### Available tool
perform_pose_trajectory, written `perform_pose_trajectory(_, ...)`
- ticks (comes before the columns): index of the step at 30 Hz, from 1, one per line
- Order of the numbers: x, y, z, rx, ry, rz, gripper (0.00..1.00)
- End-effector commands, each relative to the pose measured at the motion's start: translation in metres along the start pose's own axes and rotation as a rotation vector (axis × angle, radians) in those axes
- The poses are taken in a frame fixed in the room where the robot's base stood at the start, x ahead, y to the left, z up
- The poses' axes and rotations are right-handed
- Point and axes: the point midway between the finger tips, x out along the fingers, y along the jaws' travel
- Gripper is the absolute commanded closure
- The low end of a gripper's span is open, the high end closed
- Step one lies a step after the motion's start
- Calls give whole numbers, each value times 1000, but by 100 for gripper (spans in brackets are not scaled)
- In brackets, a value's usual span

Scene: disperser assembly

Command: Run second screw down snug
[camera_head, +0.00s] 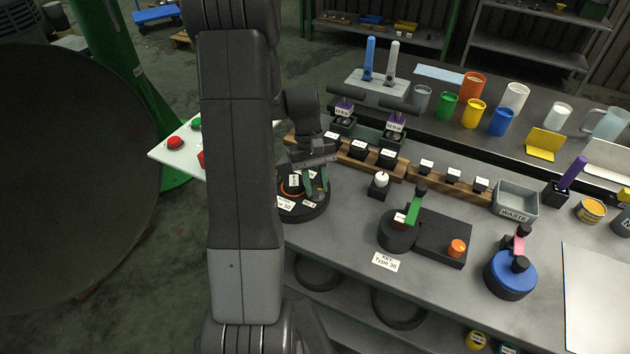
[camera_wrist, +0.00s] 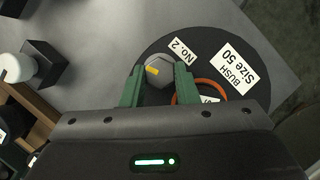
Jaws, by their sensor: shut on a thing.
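My gripper (camera_head: 313,184) points down over a round black fixture (camera_head: 312,212) at the left end of the bench. In the wrist view its green fingers (camera_wrist: 157,86) are shut on a grey hex-headed screw (camera_wrist: 158,66) with a yellow mark on top. The screw stands beside the "No 2" label (camera_wrist: 181,49) on the black disc (camera_wrist: 222,50). An orange ring (camera_wrist: 205,88) lies close by, partly hidden by my gripper. The screw's shank and seat are hidden, so I cannot tell how deep it sits.
A white-topped black block (camera_head: 380,184) stands just right of the fixture. A "KEY Type 30" station (camera_head: 440,238) and a blue round fixture (camera_head: 511,277) stand further right. Wooden racks (camera_head: 455,182) run behind. A grey waste bin (camera_head: 515,201) stands at right.

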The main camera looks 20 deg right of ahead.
Motion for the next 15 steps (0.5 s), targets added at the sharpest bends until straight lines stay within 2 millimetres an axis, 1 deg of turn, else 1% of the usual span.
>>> perform_pose_trajectory(6,-1,2,0,176,2,-73,96)
perform_pose_trajectory(15,-1,4,0,347,2,-144,96)
